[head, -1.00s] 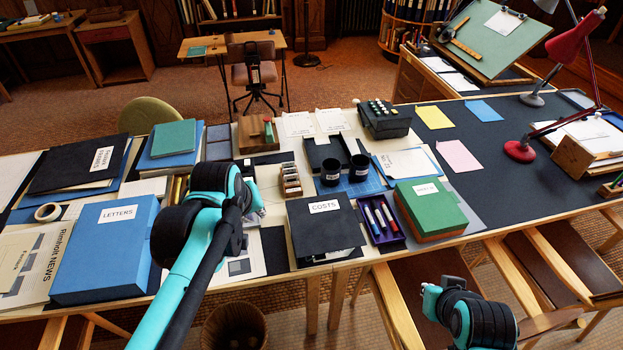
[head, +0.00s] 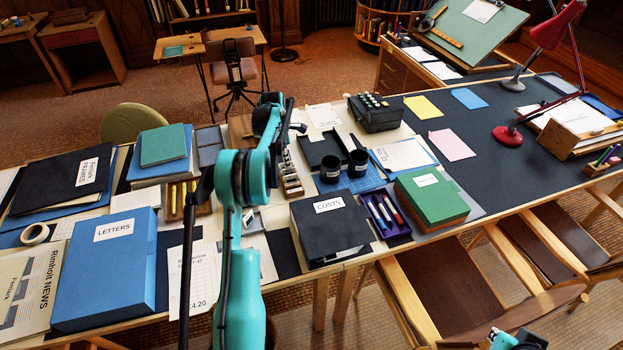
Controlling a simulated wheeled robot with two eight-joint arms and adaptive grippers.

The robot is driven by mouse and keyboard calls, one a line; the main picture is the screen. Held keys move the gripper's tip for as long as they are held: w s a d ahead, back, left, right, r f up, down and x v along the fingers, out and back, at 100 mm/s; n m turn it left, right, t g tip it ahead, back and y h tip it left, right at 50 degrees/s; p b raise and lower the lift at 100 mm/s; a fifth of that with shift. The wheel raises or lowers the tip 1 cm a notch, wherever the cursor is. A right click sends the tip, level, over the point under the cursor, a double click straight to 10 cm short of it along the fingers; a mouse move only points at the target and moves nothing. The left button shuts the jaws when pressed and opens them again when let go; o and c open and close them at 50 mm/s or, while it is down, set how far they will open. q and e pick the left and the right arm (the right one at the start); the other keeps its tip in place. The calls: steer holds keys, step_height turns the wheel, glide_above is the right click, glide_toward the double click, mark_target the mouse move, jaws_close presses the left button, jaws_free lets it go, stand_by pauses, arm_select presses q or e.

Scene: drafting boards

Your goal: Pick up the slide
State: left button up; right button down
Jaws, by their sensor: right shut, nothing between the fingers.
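No single slide can be made out for certain. A narrow wooden holder (head: 291,183) with several small pale pieces, possibly slides, stands left of the black cups and is partly hidden by my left arm. My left gripper (head: 299,127) is above the table, just beyond the holder. It is small and mostly hidden behind its wrist, so its opening does not show. My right gripper (head: 497,336) is at the bottom right edge, low by the chairs, shut and away from the table things.
Two black cups (head: 344,166) stand right of the holder. A black COSTS box (head: 325,229), purple pen tray (head: 386,216) and green box (head: 432,199) line the front. A black keyed machine (head: 374,113) stands behind. The dark desk top at right has clear room.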

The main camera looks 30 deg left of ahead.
mark_target(291, 176)
arm_select(q)
steer(key=f, duration=0.2)
steer(key=w+f+b, duration=0.1)
steer(key=f, duration=0.2)
steer(key=f+b, duration=0.1)
steer(key=f, duration=0.1)
steer(key=f+b, duration=0.1)
steer(key=f, duration=0.1)
steer(key=shift+w+d+f, duration=0.15)
steer(key=shift+w, duration=0.2)
jaws_close()
steer(key=shift+r, duration=0.25)
